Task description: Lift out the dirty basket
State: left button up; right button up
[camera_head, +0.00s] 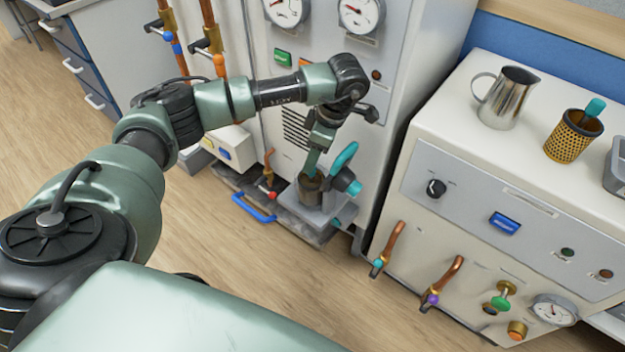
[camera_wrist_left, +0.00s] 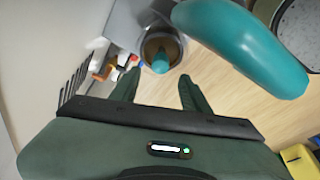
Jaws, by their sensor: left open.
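The dirty basket sits down inside a round metal housing (camera_head: 309,189) low on the tall machine; mostly its teal grip (camera_wrist_left: 160,63) shows, inside the round opening in the left wrist view. The basket's body is hidden in the dark brown opening. My left gripper (camera_head: 314,165) points down just above the housing. In the left wrist view its two fingers (camera_wrist_left: 159,84) are open and apart, with the teal grip ahead between their tips and nothing held. A large teal lever (camera_head: 344,158) stands close to the right of the gripper. My right gripper is not in view.
A golden mesh basket with a teal grip (camera_head: 570,140), a steel jug (camera_head: 509,98) and a grey tray (camera_head: 617,168) stand on the right cabinet. A blue handle (camera_head: 253,208) juts out low, left of the housing. Copper taps (camera_head: 391,245) stick out from the cabinet front.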

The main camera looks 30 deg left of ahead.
aim_at(311, 183)
pick_arm(q)
jog(key=x, duration=0.3)
jog(key=b+x, duration=0.1)
jog(key=x, duration=0.1)
jog(key=shift+w+d+f, duration=0.15)
jog(key=shift+d+f, duration=0.05)
jog(key=shift+d, duration=0.15)
grip_shut()
jog(key=shift+r, duration=0.1)
dwell(0.9)
